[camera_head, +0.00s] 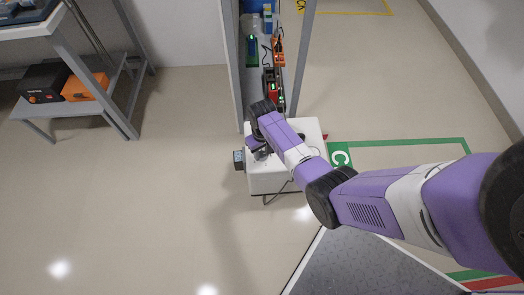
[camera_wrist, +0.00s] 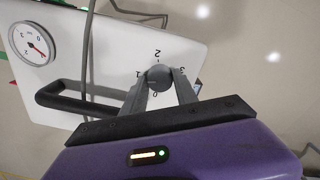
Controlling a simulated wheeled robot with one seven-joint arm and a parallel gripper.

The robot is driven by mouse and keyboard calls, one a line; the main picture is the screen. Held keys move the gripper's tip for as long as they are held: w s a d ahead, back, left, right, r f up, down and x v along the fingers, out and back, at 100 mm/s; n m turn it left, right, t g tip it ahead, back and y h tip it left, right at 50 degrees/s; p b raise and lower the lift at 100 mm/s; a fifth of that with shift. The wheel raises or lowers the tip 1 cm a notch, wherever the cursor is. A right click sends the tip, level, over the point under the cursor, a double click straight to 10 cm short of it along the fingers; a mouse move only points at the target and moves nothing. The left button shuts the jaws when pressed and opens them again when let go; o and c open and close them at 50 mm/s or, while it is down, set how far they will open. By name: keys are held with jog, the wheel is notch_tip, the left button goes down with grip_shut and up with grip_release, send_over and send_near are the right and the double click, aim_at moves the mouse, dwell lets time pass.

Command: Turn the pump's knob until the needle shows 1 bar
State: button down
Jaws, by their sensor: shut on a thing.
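The pump (camera_head: 270,181) is a white box below the end of my arm in the head view; its white top (camera_wrist: 100,55) fills the upper left of the wrist view. The round grey knob (camera_wrist: 160,76) sits on it, ringed by the numerals 0 to 3. My gripper (camera_wrist: 161,82) is shut on the knob, one finger on each side. The white gauge (camera_wrist: 33,45) is at the upper left, turned in the picture. Its red needle points to the lower right, between the 0 and the 2; the exact reading is too small to tell. The arm hides the knob in the head view.
A black handle (camera_wrist: 75,93) and a grey cable (camera_wrist: 88,45) lie left of the knob. A grey rack (camera_head: 240,75) with several devices stands behind the pump. A grey bench (camera_head: 112,100) is at left. Floor between bench and pump is clear.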

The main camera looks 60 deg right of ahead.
aim_at(262, 154)
jog(key=c, duration=0.9)
grip_release()
jog(key=shift+c, duration=0.2)
jog(key=shift+r+p, duration=1.6)
jog(key=shift+r, duration=2.35)
